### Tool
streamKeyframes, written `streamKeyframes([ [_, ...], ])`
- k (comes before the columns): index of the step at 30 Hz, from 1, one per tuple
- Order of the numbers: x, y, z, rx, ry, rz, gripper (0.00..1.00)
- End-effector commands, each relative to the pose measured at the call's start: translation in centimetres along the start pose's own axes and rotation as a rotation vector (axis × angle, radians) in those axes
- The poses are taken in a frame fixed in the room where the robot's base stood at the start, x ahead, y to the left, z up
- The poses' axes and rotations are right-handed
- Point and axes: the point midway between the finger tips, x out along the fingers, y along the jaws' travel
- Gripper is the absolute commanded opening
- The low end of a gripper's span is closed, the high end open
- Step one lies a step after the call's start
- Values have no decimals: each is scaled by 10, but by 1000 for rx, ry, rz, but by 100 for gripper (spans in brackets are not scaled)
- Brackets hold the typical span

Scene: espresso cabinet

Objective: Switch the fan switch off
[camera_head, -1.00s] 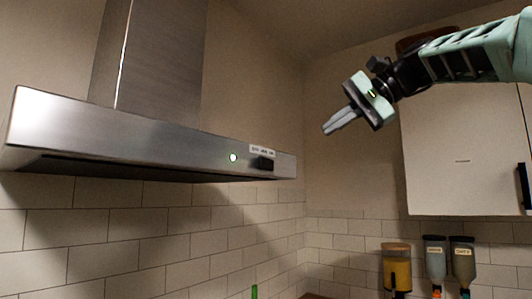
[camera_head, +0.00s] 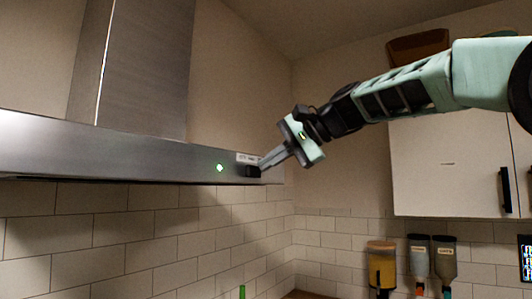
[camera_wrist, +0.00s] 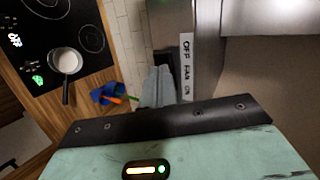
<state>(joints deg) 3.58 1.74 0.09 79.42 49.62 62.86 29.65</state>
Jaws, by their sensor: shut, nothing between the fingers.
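The fan switch (camera_head: 252,171) is a small black rocker on the front of the steel range hood (camera_head: 120,154), near its right end. A white label sits above it; in the wrist view the label (camera_wrist: 187,68) reads OFF, FAN, ON. A green light (camera_head: 220,168) is lit left of the switch. My gripper (camera_head: 264,166) is shut and empty, its fingertips at the right side of the switch. In the wrist view the fingers (camera_wrist: 159,72) point at the black switch (camera_wrist: 163,61) and partly hide it. I cannot tell whether they touch.
A white wall cabinet (camera_head: 450,165) hangs at right, behind my arm. Dispensers (camera_head: 419,256) stand below it. In the wrist view a black cooktop (camera_wrist: 55,45) with a pan (camera_wrist: 66,62) lies far below. The space under the hood is open.

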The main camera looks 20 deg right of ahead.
Motion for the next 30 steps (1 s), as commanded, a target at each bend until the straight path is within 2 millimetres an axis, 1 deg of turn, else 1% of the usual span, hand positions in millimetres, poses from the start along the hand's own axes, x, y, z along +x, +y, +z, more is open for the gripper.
streamKeyframes([
  [1,3,-4,0,1,-1,1,0],
  [6,10,-6,0,0,0,0,0],
  [17,11,-6,1,6,10,2,0],
  [22,19,-11,6,55,97,3,0],
  [23,18,-9,4,57,96,4,0],
  [30,18,-8,2,57,95,5,0],
])
